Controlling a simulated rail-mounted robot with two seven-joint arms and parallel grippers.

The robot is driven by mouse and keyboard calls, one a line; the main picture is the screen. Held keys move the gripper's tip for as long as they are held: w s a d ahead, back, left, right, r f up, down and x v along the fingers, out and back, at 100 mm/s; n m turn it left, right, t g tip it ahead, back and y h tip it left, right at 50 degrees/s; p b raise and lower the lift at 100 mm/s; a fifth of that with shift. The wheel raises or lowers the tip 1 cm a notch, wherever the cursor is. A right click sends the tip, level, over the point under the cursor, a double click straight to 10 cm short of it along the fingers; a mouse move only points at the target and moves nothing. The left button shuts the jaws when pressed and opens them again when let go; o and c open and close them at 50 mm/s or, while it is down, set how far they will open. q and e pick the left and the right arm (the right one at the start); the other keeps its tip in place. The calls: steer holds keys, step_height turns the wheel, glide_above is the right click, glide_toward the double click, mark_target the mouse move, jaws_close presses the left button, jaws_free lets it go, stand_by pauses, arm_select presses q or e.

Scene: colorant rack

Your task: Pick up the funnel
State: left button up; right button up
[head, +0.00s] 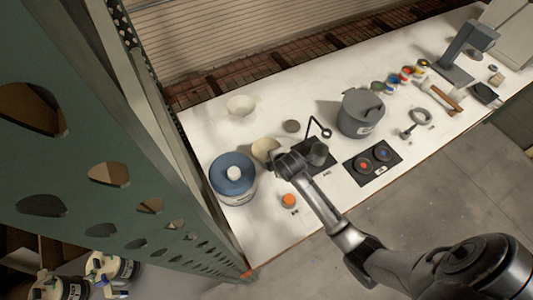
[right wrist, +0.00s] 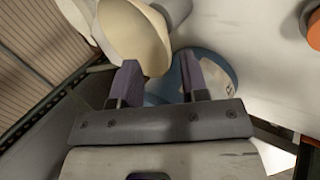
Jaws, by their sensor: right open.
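The cream, wide-mouthed funnel (head: 265,149) appears beside the blue-lidded bucket in the head view, partly hidden by my right gripper (head: 276,162). In the right wrist view the funnel (right wrist: 133,38) is large at the top, tilted. Its lower edge overlaps the gap between the fingers of my right gripper (right wrist: 159,80), close to the left finger. The fingers are apart; I cannot tell whether they touch the funnel. My left gripper is not in view.
The blue-lidded bucket (head: 232,172) stands left of the gripper and also shows behind the fingers (right wrist: 218,68). A green perforated post (head: 110,130) stands left.

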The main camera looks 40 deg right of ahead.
mark_target(267, 157)
steer(key=shift+x, duration=3)
steer(key=shift+s+f, duration=0.1)
steer(key=shift+c, duration=0.3)
jaws_close()
